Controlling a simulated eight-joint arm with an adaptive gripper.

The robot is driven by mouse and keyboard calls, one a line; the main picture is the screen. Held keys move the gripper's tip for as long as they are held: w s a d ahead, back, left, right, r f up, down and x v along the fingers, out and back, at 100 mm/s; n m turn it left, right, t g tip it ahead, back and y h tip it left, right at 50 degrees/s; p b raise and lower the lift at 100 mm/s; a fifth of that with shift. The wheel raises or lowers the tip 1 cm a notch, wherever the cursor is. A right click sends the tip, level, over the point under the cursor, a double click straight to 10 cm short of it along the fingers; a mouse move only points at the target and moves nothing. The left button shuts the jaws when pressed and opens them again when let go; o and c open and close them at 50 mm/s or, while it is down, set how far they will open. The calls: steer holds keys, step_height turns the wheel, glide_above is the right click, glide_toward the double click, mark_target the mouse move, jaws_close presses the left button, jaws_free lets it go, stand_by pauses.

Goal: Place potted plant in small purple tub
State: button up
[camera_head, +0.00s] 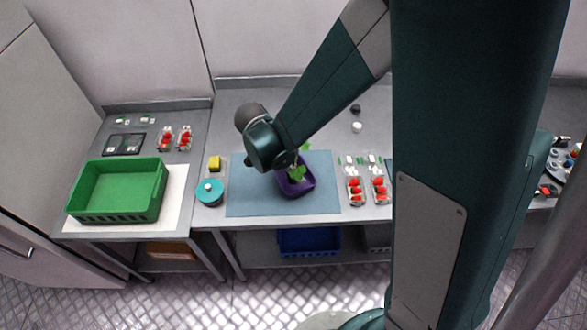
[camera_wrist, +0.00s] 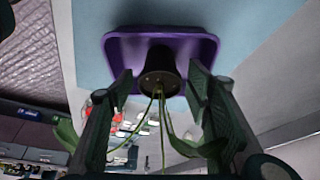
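The small purple tub (camera_head: 296,189) stands on the blue mat in the head view, partly under my wrist. The potted plant shows there as green leaves (camera_head: 296,172) over the tub. In the wrist view the plant's dark pot (camera_wrist: 160,70) is inside the purple tub (camera_wrist: 118,48), with thin green stems running back between my fingers. My gripper (camera_wrist: 159,82) has its two fingers spread, one on each side of the pot and stems, with gaps visible beside the pot. Its fingertips reach the tub's opening. The head view hides the fingers behind my wrist.
A blue mat (camera_head: 248,200) lies around the tub. A teal round container (camera_head: 210,193) and a yellow block (camera_head: 214,163) stand left of it. Strawberry punnets (camera_head: 355,188) stand right. A green crate (camera_head: 117,191) sits on the left table. A blue crate (camera_head: 308,241) is below.

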steer(key=shift+r, duration=0.15)
steer(key=p+v, duration=0.1)
steer(key=v, duration=1.1)
stand_by(0.4)
steer(key=shift+s, duration=0.1)
stand_by(0.6)
steer(key=s+d+r+n+t+y, duration=0.1)
steer(key=s+d+r+n+t, duration=0.1)
steer(key=s+d+r+n, duration=0.2)
steer(key=s+d+r+n+t+y, duration=0.1)
steer(key=s+d+r+n, duration=0.3)
steer(key=d, duration=0.7)
steer(key=s+d+r+n+t+y, duration=0.2)
steer(key=s+d+r+n, duration=0.3)
steer(key=d, duration=0.3)
steer(key=shift+r+n+t, duration=0.3)
steer(key=shift+r, duration=0.6)
